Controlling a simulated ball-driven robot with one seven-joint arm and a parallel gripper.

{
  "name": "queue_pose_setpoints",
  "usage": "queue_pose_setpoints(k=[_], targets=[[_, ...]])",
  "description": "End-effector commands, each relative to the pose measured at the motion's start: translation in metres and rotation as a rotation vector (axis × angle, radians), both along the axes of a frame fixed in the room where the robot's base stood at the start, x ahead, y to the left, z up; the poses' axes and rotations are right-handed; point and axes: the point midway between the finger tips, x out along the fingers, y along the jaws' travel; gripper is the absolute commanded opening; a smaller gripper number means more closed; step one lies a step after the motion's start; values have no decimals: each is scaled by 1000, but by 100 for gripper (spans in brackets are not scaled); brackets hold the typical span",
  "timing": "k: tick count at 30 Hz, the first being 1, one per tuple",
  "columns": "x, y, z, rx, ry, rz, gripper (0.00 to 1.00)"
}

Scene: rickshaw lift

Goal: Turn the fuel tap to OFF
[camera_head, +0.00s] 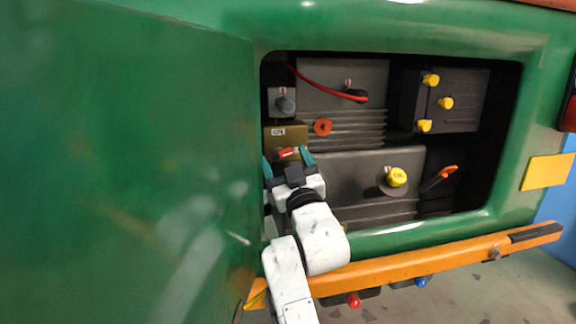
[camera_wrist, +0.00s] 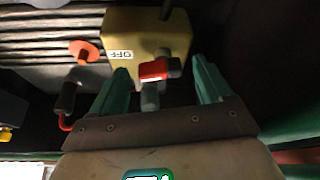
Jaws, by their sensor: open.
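The fuel tap's red handle (camera_head: 287,153) sits at the lower front of a brass-yellow block (camera_head: 297,133) on the left side of the open engine bay. In the wrist view the red handle (camera_wrist: 154,70) has a grey end to its right, and the block (camera_wrist: 150,27) carries an upside-down OFF label (camera_wrist: 121,55). The block's label in the head view is small and looks like ON. My gripper (camera_head: 287,161) is open, its teal fingers on either side of the handle. In the wrist view the gripper (camera_wrist: 160,66) shows a gap between finger and handle; contact is unclear.
A yellow cap (camera_head: 397,177) and an orange-handled lever (camera_head: 440,177) are further right. The green body (camera_head: 150,150) walls the left; an orange bumper (camera_head: 420,257) runs below.

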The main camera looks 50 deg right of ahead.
Motion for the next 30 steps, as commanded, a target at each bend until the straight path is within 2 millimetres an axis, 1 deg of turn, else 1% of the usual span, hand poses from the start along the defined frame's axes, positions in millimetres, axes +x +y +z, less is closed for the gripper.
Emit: queue_pose_setpoints(k=[5,8,15,18,21,25,30], targets=[[-11,7,-8,-1,3,1,79],[-27,16,-7,-1,2,2,79],[-73,40,-7,-2,3,2,79],[-90,49,-6,-1,1,1,79],[-102,55,-6,-1,2,1,79],[-112,60,-6,0,1,1,79],[-115,62,-5,1,2,0,79]])
